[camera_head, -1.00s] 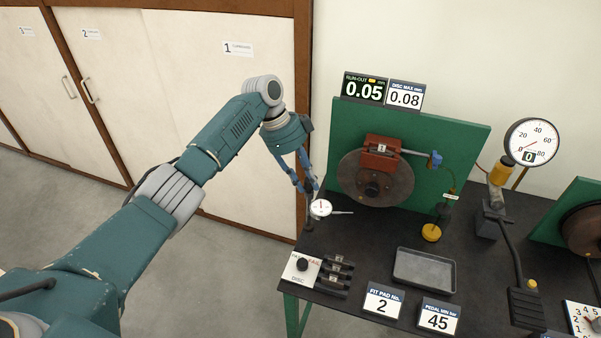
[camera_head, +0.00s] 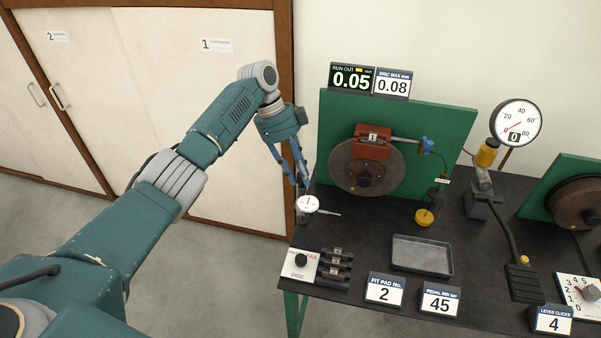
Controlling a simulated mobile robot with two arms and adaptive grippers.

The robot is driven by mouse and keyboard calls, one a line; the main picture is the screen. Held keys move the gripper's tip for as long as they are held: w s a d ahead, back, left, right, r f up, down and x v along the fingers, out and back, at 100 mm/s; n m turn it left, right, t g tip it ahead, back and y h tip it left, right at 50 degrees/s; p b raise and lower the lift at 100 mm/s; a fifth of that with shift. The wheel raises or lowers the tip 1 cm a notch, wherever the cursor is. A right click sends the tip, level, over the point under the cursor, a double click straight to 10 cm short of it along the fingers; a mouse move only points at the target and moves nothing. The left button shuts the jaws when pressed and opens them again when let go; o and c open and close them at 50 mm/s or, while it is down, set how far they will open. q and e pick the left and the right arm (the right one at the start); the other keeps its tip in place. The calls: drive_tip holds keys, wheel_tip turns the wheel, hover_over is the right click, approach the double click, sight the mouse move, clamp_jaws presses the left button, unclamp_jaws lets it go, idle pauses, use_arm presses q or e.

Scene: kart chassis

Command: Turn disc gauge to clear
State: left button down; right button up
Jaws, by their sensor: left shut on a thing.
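The disc gauge (camera_head: 307,204) is a small white round dial with a red needle at the table's left back edge. Its thin probe points right, apart from the brake disc (camera_head: 352,180) in the picture. My left gripper (camera_head: 302,184) reaches down from above and is shut on the gauge at its upper part; the exact contact is partly hidden by the fingers. The disc stands before a green board with a red caliper (camera_head: 371,143) on it. The run-out display (camera_head: 351,78) reads 0.05, and the sign beside it reads 0.08. My right gripper is out of view.
On the black table are a white panel with a black knob (camera_head: 301,260), several pads (camera_head: 335,262), a grey tray (camera_head: 422,256), a pedal (camera_head: 523,281) and a pressure gauge (camera_head: 516,123). Cupboards stand behind my left arm. The tray looks empty.

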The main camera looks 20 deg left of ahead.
use_arm(q)
drive_tip(key=shift+w+r, duration=0.25)
drive_tip(key=shift+r, duration=0.1)
drive_tip(key=c, duration=1.5)
unclamp_jaws()
drive_tip(key=shift+f, duration=0.25)
drive_tip(key=shift+r, duration=0.15)
drive_tip(key=v, duration=1.1)
drive_tip(key=shift+a+r, duration=0.2)
drive_tip(key=shift+r, duration=0.1)
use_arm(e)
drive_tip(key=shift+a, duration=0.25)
